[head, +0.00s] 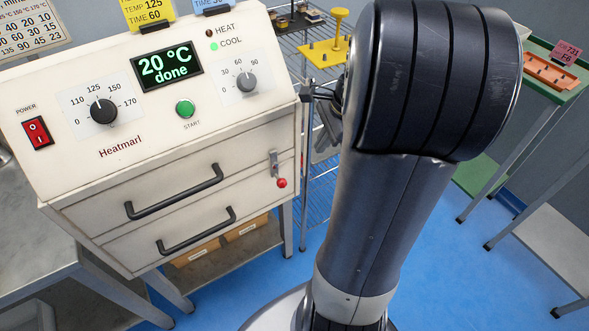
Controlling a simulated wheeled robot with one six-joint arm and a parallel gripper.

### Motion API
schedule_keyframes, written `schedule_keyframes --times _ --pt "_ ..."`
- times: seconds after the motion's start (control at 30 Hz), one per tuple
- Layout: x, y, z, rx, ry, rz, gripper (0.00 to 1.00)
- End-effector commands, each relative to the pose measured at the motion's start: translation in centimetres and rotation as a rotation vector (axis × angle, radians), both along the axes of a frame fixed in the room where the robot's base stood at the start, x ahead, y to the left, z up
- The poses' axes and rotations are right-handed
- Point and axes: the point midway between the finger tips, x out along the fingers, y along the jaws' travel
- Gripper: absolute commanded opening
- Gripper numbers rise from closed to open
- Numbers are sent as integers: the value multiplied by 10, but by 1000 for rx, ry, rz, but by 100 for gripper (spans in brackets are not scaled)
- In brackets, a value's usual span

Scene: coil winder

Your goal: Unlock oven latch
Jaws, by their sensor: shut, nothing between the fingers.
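The oven (70,170) is a cream cabinet marked Heatmarl at the left of the head view. Its latch (274,162) is a small metal piece at the right side of the upper drawer front. A red knob (282,183) sits at its lower end, and the latch stands roughly upright. The upper drawer looks closed, with a dark bar handle (175,192). My gripper (327,132) shows partly behind my arm, to the right of the oven and apart from the latch. It is shut and empty; much of it is hidden.
The oven display (166,65) reads 20 °C done, and the green COOL lamp (214,46) is lit. A lower drawer handle (197,231) is below. A wire rack (312,200) stands behind. A green-topped table (552,92) is at right. Blue floor is open between.

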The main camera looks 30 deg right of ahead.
Motion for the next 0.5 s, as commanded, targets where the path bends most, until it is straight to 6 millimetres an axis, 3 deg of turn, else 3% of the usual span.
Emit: schedule_keyframes --times 0.17,0.5 --pt "2 4 -14 2 2 1 0" --pt "16 21 -81 4 6 2 0"
